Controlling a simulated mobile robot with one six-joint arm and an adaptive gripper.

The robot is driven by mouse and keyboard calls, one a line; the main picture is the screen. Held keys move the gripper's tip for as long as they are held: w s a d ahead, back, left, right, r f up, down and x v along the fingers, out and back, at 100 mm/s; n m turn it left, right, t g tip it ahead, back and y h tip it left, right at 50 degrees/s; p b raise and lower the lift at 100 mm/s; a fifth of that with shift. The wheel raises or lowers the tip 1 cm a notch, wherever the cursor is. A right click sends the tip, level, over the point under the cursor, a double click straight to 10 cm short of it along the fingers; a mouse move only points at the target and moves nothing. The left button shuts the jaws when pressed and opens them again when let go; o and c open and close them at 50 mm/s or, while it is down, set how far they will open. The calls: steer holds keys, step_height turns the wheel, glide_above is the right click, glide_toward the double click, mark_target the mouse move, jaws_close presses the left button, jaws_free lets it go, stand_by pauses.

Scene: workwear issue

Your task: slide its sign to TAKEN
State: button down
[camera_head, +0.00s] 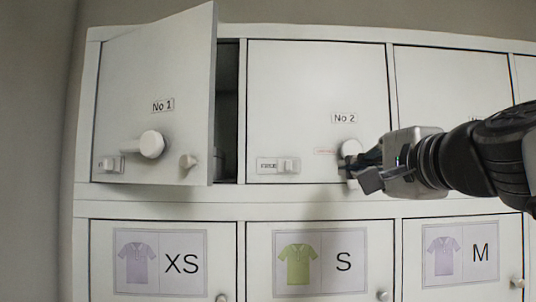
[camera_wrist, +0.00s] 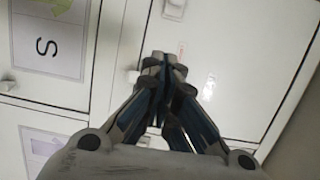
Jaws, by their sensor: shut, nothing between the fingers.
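Locker door No 2 (camera_head: 300,90) is closed. A small sliding sign (camera_head: 277,165) sits at its lower left, with a pale tab at its right end; its lettering is too small to read surely. Door No 1 (camera_head: 135,90) stands open, with a similar sign (camera_head: 108,164) at its lower left. In the wrist view the shut fingertips (camera_wrist: 164,62) are below a pale block (camera_wrist: 175,8).
A red-lettered strip (camera_head: 325,152) lies between the sign and my gripper. Lower doors carry shirt labels XS (camera_head: 181,264), S (camera_head: 343,262) and M (camera_head: 480,254), with knobs sticking out. The open door juts forward at the left.

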steer(key=shift+r, duration=0.35)
steer(key=shift+w, duration=0.1)
